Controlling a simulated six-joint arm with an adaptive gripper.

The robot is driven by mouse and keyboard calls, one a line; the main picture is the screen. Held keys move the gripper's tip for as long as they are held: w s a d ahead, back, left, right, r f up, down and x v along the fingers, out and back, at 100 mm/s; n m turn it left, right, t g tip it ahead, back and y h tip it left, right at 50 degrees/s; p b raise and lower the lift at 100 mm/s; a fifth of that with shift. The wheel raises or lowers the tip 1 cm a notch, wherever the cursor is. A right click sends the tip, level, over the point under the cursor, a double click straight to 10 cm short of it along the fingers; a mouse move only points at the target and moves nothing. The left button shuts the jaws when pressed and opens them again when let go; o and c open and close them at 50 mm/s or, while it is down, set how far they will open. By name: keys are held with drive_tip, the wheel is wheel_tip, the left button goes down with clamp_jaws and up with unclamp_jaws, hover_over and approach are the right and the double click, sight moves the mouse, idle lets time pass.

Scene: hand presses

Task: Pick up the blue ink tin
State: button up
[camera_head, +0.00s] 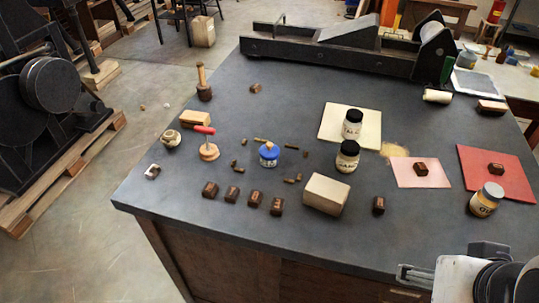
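The blue ink tin (269,156) stands upright on the dark grey tabletop (255,115), left of the middle of the table. It has a blue body with a pale label and a tan knob on top. My gripper (408,276) is partly in view at the lower right, by the table's front edge. It is well apart from the tin, to its right and nearer the camera. Whether its fingers are open or shut is not clear.
Several dark type blocks (253,198) lie in front of the tin, with small brass pieces (236,167) around it. A press (345,47) spans the back.

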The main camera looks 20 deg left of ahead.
sight(275, 155)
drive_tip(key=shift+w, duration=0.1)
drive_tip(key=w+a+f+n+t+y, duration=0.1)
drive_tip(key=w+a, duration=0.2)
drive_tip(key=w, duration=0.6)
drive_tip(key=w+a+f+n+t, duration=0.15)
drive_tip(key=w+a, duration=0.25)
drive_tip(key=w, duration=0.4)
drive_tip(key=w+a+n+t+y, duration=0.1)
drive_tip(key=w+a+n+t, duration=0.15)
drive_tip(key=w, duration=0.65)
drive_tip(key=w+a+f+n+y, duration=0.1)
drive_tip(key=w+a+f+y, duration=0.1)
drive_tip(key=a+f, duration=0.2)
drive_tip(key=w+a+f+n+y, duration=0.1)
drive_tip(key=w+a+f+y, duration=0.1)
drive_tip(key=a, duration=0.8)
drive_tip(key=w+a+f+n+y, duration=0.1)
drive_tip(key=w+a+f+y, duration=0.1)
drive_tip(key=a+f, duration=0.3)
drive_tip(key=shift+a+f+n+g+y, duration=0.15)
drive_tip(key=shift+a+y, duration=0.1)
drive_tip(key=shift+a, duration=0.25)
drive_tip(key=shift+a+f+n+g+y, duration=0.15)
drive_tip(key=shift+a+y, duration=0.1)
drive_tip(key=shift+a, duration=0.2)
drive_tip(key=shift+s+a+f, duration=0.15)
drive_tip(key=shift+a+f, duration=0.05)
drive_tip(key=shift+a, duration=0.3)
drive_tip(key=shift+x, duration=1.3)
